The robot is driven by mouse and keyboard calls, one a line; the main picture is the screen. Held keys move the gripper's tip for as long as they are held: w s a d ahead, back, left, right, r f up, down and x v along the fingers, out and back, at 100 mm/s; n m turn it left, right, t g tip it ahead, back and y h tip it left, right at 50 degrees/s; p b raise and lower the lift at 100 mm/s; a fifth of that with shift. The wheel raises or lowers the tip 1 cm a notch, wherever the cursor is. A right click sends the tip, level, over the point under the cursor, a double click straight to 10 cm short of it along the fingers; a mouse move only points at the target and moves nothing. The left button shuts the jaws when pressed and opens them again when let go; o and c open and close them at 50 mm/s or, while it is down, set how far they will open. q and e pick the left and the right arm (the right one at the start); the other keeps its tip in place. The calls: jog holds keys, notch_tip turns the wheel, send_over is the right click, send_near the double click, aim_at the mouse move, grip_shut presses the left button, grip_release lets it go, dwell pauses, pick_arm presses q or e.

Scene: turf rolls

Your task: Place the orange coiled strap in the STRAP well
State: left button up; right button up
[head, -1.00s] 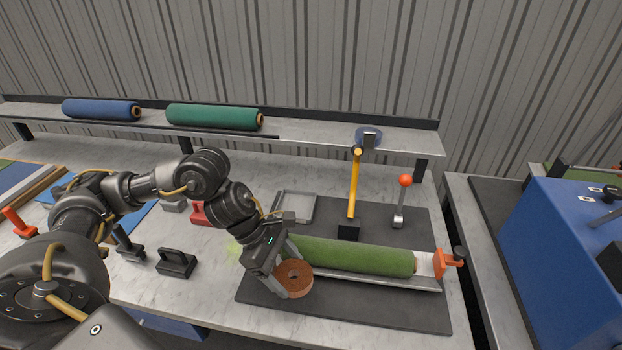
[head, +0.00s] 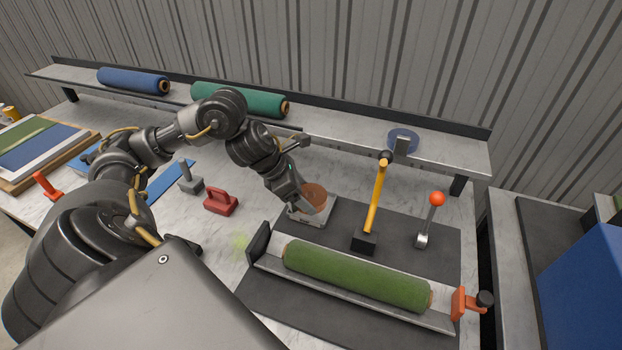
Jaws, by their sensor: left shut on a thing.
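The orange-brown coiled strap (head: 314,196) is held by my left gripper (head: 308,203), which is shut on it. The strap is over the shallow grey square tray (head: 325,213) behind the turf cradle, and it hides much of the tray's inside. I cannot tell whether the strap touches the tray floor. No STRAP lettering is readable on the tray. My right gripper is not in view.
A green turf roll (head: 355,275) lies in a metal cradle with an orange clamp (head: 462,303). A yellow-handled tool (head: 376,198) and a red-knobbed lever (head: 432,215) stand right of the tray. A red block with a handle (head: 220,201) sits left. A shelf runs behind.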

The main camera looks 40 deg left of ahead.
aim_at(309, 192)
pick_arm(q)
jog(key=w+a+f+b, duration=0.1)
jog(key=f, duration=0.1)
jog(key=w+a+f+b, duration=0.1)
jog(key=w+f+b, duration=0.1)
jog(key=w+a+f+b, duration=0.1)
jog(key=w+f, duration=0.1)
jog(key=shift+w+b, duration=0.2)
jog(key=shift+b, duration=0.1)
jog(key=shift+w+a+f, duration=0.25)
jog(key=shift+w, duration=0.2)
jog(key=f+b, duration=0.1)
jog(key=f, duration=0.1)
jog(key=f+b, duration=0.2)
jog(key=shift+w+a, duration=0.1)
jog(key=shift+w, duration=0.1)
jog(key=shift+r, duration=0.2)
jog(key=shift+f, duration=0.15)
jog(key=o, duration=0.8)
jog(key=shift+o, duration=0.3)
